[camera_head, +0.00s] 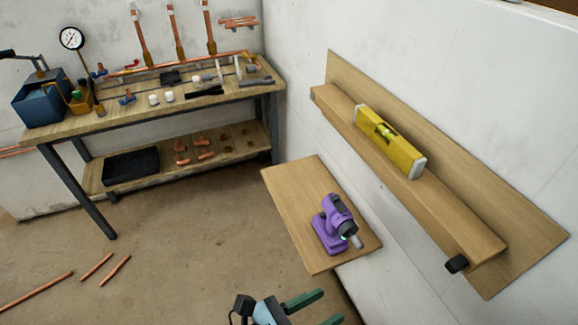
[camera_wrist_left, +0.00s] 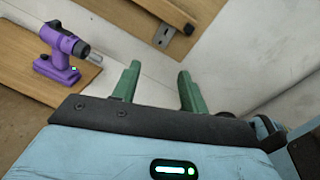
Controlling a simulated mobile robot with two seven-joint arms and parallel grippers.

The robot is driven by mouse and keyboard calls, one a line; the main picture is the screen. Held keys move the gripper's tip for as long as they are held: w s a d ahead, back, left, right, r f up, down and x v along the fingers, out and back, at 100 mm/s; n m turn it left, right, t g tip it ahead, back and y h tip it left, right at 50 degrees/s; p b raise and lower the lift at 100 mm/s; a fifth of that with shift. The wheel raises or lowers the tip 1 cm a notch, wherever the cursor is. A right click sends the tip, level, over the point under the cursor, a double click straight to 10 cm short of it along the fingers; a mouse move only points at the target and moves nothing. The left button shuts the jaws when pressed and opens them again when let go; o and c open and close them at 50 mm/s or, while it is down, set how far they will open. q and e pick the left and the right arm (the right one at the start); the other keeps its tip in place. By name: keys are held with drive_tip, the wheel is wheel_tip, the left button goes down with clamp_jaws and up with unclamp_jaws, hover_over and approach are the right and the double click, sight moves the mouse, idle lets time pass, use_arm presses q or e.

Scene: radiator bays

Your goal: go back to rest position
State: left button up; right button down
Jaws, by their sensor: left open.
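My left gripper (camera_head: 318,309) is at the bottom of the head view, its green fingers apart with nothing between them. In the left wrist view the two green fingers (camera_wrist_left: 158,88) are also spread and empty, pointing towards the pale wall. A purple drill (camera_head: 334,224) stands on a small wooden wall shelf (camera_head: 288,186), above and apart from the gripper in the head view. The drill also shows at the upper left of the left wrist view (camera_wrist_left: 62,52). My right gripper is in neither view.
A yellow spirit level (camera_head: 389,142) rests on a wooden wall ledge (camera_head: 440,210) at right. A workbench (camera_head: 130,125) with pipes, fittings and a gauge stands at back left. Copper pipes (camera_head: 36,290) lie on the floor at left. The middle floor is clear.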

use_arm(q)
drive_tip(key=w+a+f+n+t+y, duration=0.15)
drive_tip(key=a+f+n+y, duration=0.25)
drive_tip(key=a+f+n, duration=0.45)
drive_tip(key=w+a+f+n+t+y, duration=0.1)
drive_tip(key=w+a+f+n+y, duration=0.35)
drive_tip(key=n, duration=0.75)
drive_tip(key=s+a+f+n+g+y, duration=0.15)
drive_tip(key=s+a+f+n, duration=0.35)
drive_tip(key=a+n, duration=0.5)
drive_tip(key=s+a+f+n+g+y, duration=0.1)
drive_tip(key=s+a+f+n+y, duration=0.45)
drive_tip(key=a, duration=0.85)
drive_tip(key=d+n+t+h, duration=0.1)
drive_tip(key=d+n+h, duration=0.1)
drive_tip(key=d+n, duration=0.5)
drive_tip(key=d+r, duration=0.1)
drive_tip(key=d, duration=0.3)
drive_tip(key=shift+s+d, duration=0.25)
drive_tip(key=shift+f+h, duration=0.1)
drive_tip(key=shift+h, duration=0.15)
